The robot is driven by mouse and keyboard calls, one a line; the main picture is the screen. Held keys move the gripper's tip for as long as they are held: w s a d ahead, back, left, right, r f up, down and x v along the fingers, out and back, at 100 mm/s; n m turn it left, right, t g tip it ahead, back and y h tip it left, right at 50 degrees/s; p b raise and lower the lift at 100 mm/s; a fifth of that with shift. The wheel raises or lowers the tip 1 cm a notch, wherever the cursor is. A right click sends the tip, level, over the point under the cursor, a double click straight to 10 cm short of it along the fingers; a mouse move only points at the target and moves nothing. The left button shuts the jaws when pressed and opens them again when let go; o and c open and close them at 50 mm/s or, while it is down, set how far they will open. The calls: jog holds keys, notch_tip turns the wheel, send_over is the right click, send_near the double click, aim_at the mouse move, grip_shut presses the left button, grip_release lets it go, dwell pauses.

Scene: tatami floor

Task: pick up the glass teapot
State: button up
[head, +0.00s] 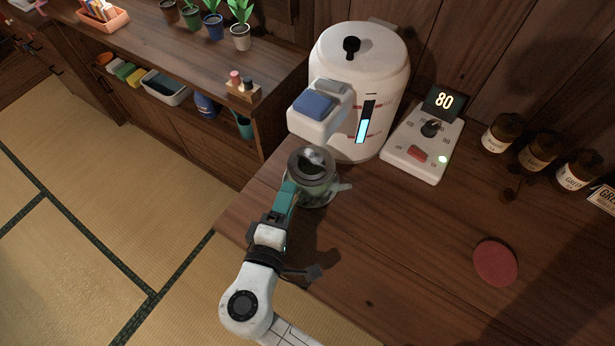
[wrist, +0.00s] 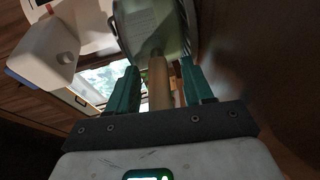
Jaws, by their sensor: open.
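The glass teapot (head: 318,190) stands on the wooden counter, under the spout of the white hot-water dispenser (head: 350,75). Its greenish glass body (wrist: 150,28) fills the top of the wrist view. Its tan handle (wrist: 158,85) lies between the two teal fingers of my gripper (wrist: 161,80). My gripper is open, one finger on each side of the handle, with small gaps visible. In the head view my gripper (head: 287,192) reaches the near-left side of the teapot, and the handle is hidden by it.
A control panel (head: 424,140) reading 80 stands right of the dispenser. Several brown jars (head: 502,132) line the back right. A red round coaster (head: 495,263) lies on the counter at right. A shelf with plants and a small wooden holder (head: 243,90) is at left. The counter's front right is clear.

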jog(key=shift+c, duration=0.2)
grip_shut()
dwell(0.5)
